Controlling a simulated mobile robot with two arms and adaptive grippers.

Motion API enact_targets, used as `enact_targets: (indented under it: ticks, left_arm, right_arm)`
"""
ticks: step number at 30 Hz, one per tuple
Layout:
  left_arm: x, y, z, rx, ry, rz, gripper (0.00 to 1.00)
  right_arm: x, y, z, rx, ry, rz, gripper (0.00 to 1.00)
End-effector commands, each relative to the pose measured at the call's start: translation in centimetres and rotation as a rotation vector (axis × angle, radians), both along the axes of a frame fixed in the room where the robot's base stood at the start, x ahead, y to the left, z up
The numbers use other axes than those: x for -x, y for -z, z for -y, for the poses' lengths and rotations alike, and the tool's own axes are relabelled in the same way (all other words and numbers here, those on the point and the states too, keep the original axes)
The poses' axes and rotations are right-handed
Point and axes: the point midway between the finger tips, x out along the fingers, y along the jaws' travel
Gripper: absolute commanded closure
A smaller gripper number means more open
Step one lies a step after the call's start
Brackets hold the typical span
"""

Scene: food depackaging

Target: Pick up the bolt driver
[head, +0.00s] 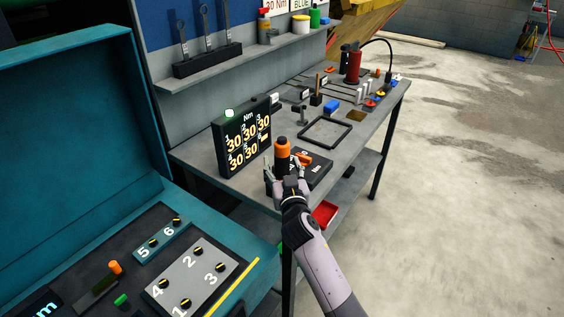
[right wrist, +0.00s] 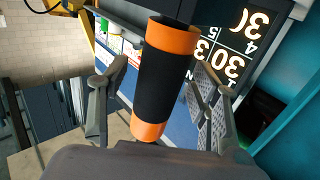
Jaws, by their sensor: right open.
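The bolt driver (head: 282,157), a black cylinder with orange bands, stands upright at the near end of the grey workbench. My right gripper (head: 283,174) is open, with its fingers on either side of the driver's lower part. In the right wrist view the bolt driver (right wrist: 166,78) looks large and slightly tilted between the spread fingers of the right gripper (right wrist: 162,92). I cannot tell whether any finger touches it. My left gripper is not in view.
A torque display (head: 242,140) reading several 30s stands left of the driver. A black block with orange parts (head: 313,167) lies just right of it. A black square frame (head: 326,132) and small tools lie farther back. A teal case (head: 75,110) is at left.

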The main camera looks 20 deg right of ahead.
Motion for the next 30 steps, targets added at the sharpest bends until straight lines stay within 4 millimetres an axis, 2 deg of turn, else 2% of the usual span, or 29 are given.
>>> enact_targets:
  ticks: [3,10,30]
  left_arm:
    - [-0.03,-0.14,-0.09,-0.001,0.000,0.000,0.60]
    - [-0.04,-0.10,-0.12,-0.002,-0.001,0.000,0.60]
    - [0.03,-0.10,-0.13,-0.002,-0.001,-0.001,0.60]
  right_arm:
    - [-0.66,0.02,0.07,-0.001,0.000,-0.001,0.43]
    - [-0.69,0.06,0.07,-0.001,0.000,0.000,0.44]
    - [-0.66,0.07,0.06,-0.001,0.000,-0.001,0.88]
